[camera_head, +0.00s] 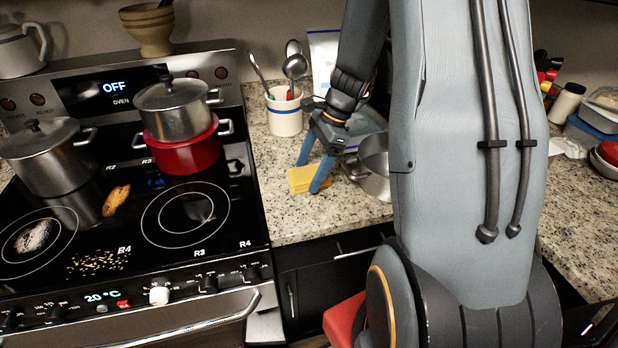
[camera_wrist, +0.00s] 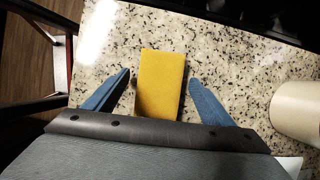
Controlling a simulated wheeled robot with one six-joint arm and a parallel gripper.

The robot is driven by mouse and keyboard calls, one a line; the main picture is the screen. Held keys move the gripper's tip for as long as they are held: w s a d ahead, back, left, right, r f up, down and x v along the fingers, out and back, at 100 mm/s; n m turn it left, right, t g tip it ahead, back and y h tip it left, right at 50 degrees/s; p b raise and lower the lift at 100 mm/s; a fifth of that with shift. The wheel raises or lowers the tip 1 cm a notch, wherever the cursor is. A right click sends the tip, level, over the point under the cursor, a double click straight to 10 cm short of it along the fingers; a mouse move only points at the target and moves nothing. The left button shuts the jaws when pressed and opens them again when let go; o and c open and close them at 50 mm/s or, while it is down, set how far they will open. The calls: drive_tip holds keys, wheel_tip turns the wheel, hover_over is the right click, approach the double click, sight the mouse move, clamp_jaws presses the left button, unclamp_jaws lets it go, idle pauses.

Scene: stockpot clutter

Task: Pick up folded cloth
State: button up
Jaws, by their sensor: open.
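The folded cloth is a yellow rectangle (camera_wrist: 160,82) lying flat on the speckled countertop in the wrist view. It also shows in the head view (camera_head: 300,179), partly hidden by a finger. My gripper (camera_head: 312,172) is open with its blue fingers pointing down at the cloth. In the wrist view the gripper's fingers (camera_wrist: 160,78) are on either side of the cloth, apart from its long edges, with nothing between them but the cloth. I cannot tell how high the fingertips are above the counter.
A metal pot (camera_head: 374,160) stands close to the right of my gripper. A utensil crock (camera_head: 284,112) stands behind. The stove (camera_head: 250,215) with several pots is at left, including a red pot (camera_head: 184,155). The counter's front edge (camera_head: 330,232) is near the cloth.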

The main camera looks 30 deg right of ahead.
sight(310, 172)
drive_tip(key=shift+f, duration=0.2)
idle(0.3)
drive_tip(key=c, duration=1.2)
drive_tip(key=shift+o, duration=0.2)
wheel_tip(310, 172, up, 11)
drive_tip(key=b, duration=0.2)
drive_tip(key=shift+f, duration=0.2)
